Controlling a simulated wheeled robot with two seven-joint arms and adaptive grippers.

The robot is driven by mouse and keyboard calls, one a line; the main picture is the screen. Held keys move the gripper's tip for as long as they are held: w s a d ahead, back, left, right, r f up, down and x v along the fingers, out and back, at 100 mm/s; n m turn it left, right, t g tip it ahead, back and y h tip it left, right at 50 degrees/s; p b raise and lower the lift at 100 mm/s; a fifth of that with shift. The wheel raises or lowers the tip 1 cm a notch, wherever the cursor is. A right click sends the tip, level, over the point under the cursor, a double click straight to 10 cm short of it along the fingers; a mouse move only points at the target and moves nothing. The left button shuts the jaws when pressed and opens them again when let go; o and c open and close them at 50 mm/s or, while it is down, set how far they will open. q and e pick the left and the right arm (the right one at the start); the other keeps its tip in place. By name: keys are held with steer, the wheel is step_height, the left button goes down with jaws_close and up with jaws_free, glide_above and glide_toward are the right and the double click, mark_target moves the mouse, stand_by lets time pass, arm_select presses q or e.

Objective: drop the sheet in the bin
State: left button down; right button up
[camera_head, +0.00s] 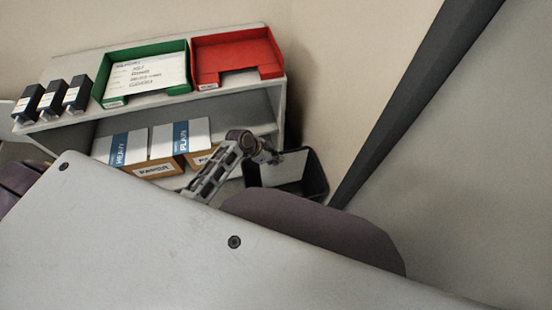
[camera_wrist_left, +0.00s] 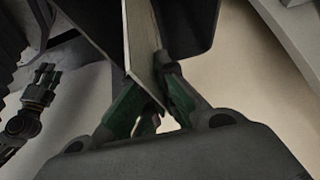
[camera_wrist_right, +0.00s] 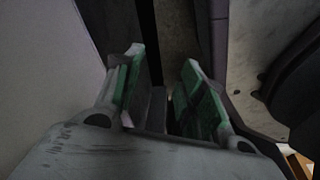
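The sheet (camera_head: 285,170) is a pale, flat piece that shows at the mouth of the dark bin (camera_head: 316,180), on the floor right of the shelf. My left gripper (camera_head: 272,155) is at the bin's upper left edge. In the left wrist view, the green-padded fingers of my left gripper (camera_wrist_left: 150,98) are closed on the near end of the sheet (camera_wrist_left: 141,45). The sheet extends between the bin's dark walls (camera_wrist_left: 185,25). Its far end is out of view. My right gripper (camera_wrist_right: 163,62) is open and empty in the right wrist view.
A shelf (camera_head: 240,97) holds a green tray (camera_head: 178,90) with a printed page, a red tray (camera_head: 240,52) and dark boxes (camera_head: 76,95). Paper packs (camera_head: 150,168) stand on its lower level. A large grey panel (camera_head: 130,240) fills the foreground. A dark post (camera_head: 420,95) rises at right.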

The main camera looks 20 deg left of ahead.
arm_select(q)
steer(key=shift+f, duration=0.25)
steer(key=c, duration=1.6)
jaws_free()
steer(key=shift+o, duration=0.2)
steer(key=v, duration=1.2)
stand_by(0.3)
